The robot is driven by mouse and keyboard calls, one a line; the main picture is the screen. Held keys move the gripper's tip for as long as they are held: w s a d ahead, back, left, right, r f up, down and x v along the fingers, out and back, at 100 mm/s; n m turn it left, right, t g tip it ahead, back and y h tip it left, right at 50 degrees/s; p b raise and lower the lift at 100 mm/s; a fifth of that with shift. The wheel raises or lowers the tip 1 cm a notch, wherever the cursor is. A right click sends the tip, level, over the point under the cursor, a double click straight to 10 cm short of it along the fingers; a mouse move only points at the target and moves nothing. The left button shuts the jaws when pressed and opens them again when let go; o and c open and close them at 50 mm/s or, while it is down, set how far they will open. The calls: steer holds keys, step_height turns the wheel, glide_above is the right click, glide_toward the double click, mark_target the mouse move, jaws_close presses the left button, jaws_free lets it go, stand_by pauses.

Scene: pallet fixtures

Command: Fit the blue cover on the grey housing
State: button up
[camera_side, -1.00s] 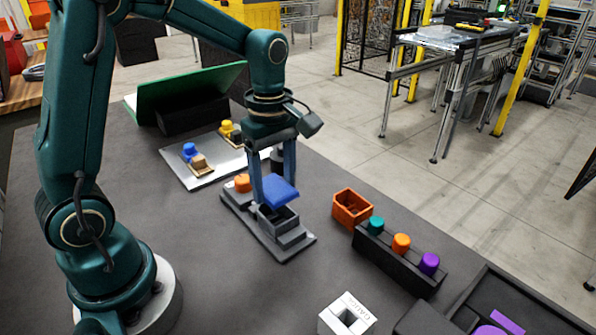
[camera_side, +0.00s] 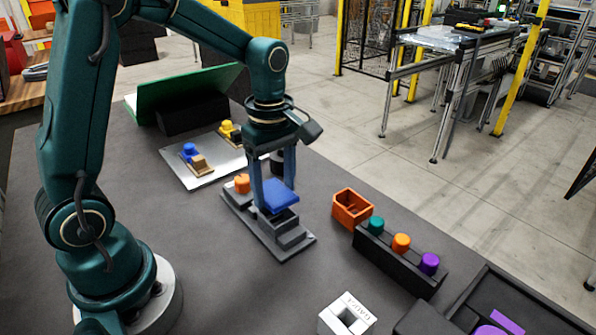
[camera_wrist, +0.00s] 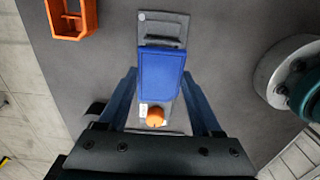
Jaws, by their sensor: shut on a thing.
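The blue cover (camera_side: 281,196) is between the fingers of my gripper (camera_side: 273,188), which is shut on it. It sits over the grey housing (camera_side: 277,219), whose front part shows below and in front of it in the side view. In the wrist view the blue cover (camera_wrist: 161,74) hides most of the housing. The grey fixture base (camera_wrist: 163,27) shows beyond it. Whether the cover touches the housing rim all round cannot be told. An orange knob (camera_side: 242,183) stands on the base behind the housing.
An orange open box (camera_side: 351,208) lies to the right. A black rack (camera_side: 398,262) holds teal, orange and purple caps. A white gauge block (camera_side: 347,315) is in front. A silver plate (camera_side: 199,170) with small parts lies behind left.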

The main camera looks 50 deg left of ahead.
steer(key=shift+f, duration=1.45)
stand_by(1.0)
steer(key=o, duration=1.4)
steer(key=shift+c, duration=1.1)
steer(key=shift+r, duration=4)
